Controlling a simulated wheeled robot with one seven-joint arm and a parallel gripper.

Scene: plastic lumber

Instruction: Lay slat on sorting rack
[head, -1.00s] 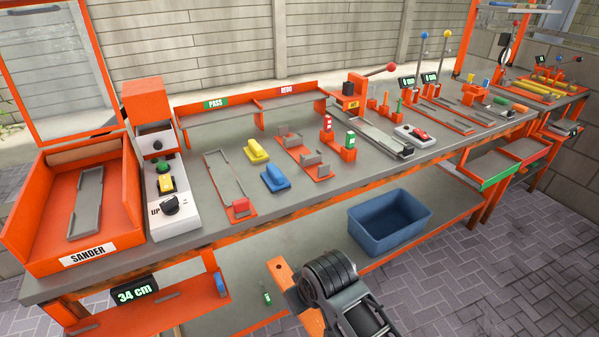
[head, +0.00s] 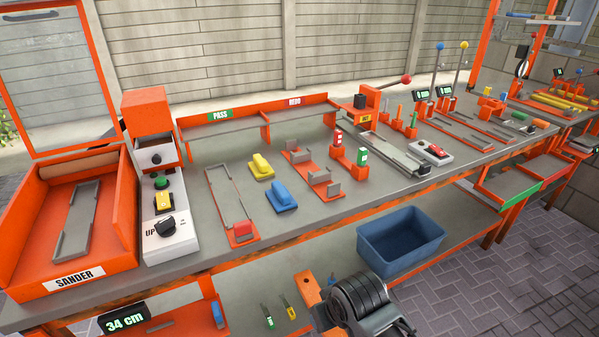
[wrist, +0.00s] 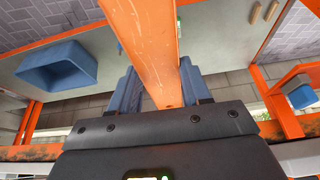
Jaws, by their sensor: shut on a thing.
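My gripper (wrist: 163,92) is shut on an orange slat (wrist: 147,35), whose length runs up and away between the blue fingers in the wrist view. In the head view the slat (head: 307,287) shows only as a short orange end beside my dark wrist, low in front of the bench. The sorting rack (head: 262,110) stands along the back edge of the bench, with a green PASS label on the left bay and a red REDO label on the right bay. No slat shows in either bay. The rack is well away from my gripper, across the bench top.
The sander (head: 70,272) stands at left beside a control box (head: 170,238). Yellow (head: 261,167) and blue (head: 281,197) hand blocks, orange jigs and a clamp fixture occupy the bench between. A blue bin (head: 400,243) sits on the lower shelf. The bench front edge lies before my gripper.

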